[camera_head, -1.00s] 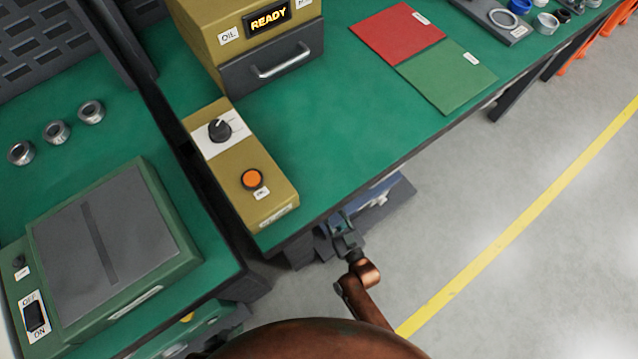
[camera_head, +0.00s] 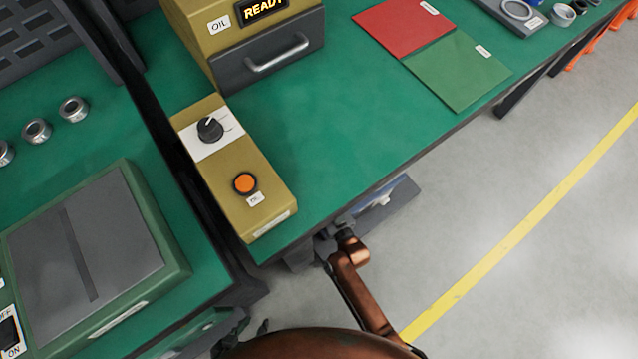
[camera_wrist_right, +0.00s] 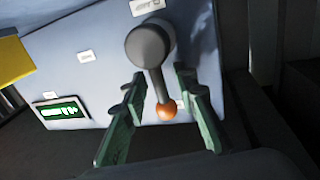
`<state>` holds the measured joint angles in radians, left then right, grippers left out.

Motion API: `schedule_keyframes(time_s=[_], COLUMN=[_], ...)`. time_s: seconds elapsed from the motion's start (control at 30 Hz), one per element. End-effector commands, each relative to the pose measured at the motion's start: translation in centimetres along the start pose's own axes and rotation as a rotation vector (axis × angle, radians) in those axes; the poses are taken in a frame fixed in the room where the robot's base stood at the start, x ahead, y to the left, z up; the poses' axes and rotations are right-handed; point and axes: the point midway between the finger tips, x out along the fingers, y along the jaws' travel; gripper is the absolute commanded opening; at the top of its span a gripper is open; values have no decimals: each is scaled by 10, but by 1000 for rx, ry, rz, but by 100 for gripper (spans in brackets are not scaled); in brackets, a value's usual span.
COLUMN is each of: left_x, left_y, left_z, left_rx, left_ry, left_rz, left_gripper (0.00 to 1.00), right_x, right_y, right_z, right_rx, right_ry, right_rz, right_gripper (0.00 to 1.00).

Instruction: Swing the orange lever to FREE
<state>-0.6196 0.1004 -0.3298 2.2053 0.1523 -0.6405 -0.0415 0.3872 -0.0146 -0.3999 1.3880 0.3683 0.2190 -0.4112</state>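The lever (camera_wrist_right: 157,82) shows in the right wrist view: a dark round hub on a pale grey panel (camera_wrist_right: 75,65), with a dark shaft ending in an orange ball knob (camera_wrist_right: 166,111). The shaft points down in that picture. My right gripper (camera_wrist_right: 160,120) is open, its green fingers on either side of the knob with gaps to both. The panel's small labels are too blurred to read, so I cannot tell which marks FREE. In the head view my left gripper (camera_head: 240,335) shows in part at the bottom; its fingers are unclear.
An ochre control box (camera_head: 232,165) with a black dial and orange button stands on the green bench (camera_head: 330,130). An ochre machine reading READY (camera_head: 245,30) is behind it. A green press-like unit (camera_head: 165,225) stands left. Floor is open at right.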

Motion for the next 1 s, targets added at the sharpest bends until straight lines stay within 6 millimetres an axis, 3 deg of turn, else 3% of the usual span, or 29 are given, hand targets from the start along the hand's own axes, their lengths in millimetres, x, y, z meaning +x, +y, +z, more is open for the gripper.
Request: schedule_keyframes(time_s=[0.4, 1.0], left_x=[0, 0], left_y=[0, 0], left_z=[0, 0], left_rx=[0, 0], left_ry=[-1, -2], left_rz=[0, 0], left_gripper=[40, 40], right_x=[0, -1], right_y=[0, 1], right_z=[0, 0], right_rx=[0, 2], right_ry=[0, -1], right_rz=[0, 1], right_gripper=[0, 0])
